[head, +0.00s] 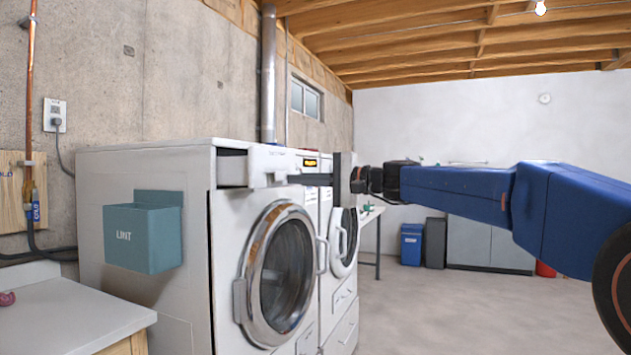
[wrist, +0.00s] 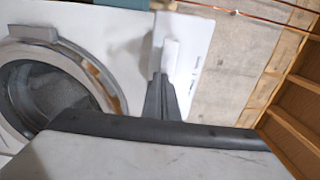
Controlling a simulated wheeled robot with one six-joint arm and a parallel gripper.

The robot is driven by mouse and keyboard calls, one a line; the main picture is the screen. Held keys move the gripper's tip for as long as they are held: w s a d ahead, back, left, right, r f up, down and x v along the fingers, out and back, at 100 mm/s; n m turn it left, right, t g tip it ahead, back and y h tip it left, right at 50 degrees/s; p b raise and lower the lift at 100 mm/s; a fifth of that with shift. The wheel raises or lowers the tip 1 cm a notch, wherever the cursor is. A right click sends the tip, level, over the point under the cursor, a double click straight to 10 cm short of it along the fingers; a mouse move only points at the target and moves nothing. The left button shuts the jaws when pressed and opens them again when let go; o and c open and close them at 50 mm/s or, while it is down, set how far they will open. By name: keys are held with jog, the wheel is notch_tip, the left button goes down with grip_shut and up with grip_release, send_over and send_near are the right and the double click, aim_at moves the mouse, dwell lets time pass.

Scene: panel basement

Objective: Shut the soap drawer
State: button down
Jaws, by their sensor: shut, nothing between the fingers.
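The soap drawer (head: 266,163) is a white drawer at the top left of the front washing machine (head: 230,260). It stands pulled out, with a dark gap behind its front. In the wrist view its pale front (wrist: 171,52) lies just beyond my fingertips. My gripper (head: 292,180) is shut and empty, with its fingers pointing left at the drawer front. In the wrist view my grey fingers (wrist: 162,82) are together and overlap the drawer's lower part. I cannot tell whether they touch it.
The round washer door (head: 281,275) is shut below the drawer. A teal lint bin (head: 143,238) hangs on the machine's side. A second white machine (head: 340,270) stands beside it. A pale counter (head: 70,310) is at front left. The floor to the right is clear.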

jog(key=x, duration=1.1)
jog(key=shift+w+a+f, duration=0.1)
jog(key=shift+a, duration=0.15)
jog(key=shift+w+a, duration=0.1)
jog(key=shift+a, duration=0.25)
jog(key=shift+r, duration=0.2)
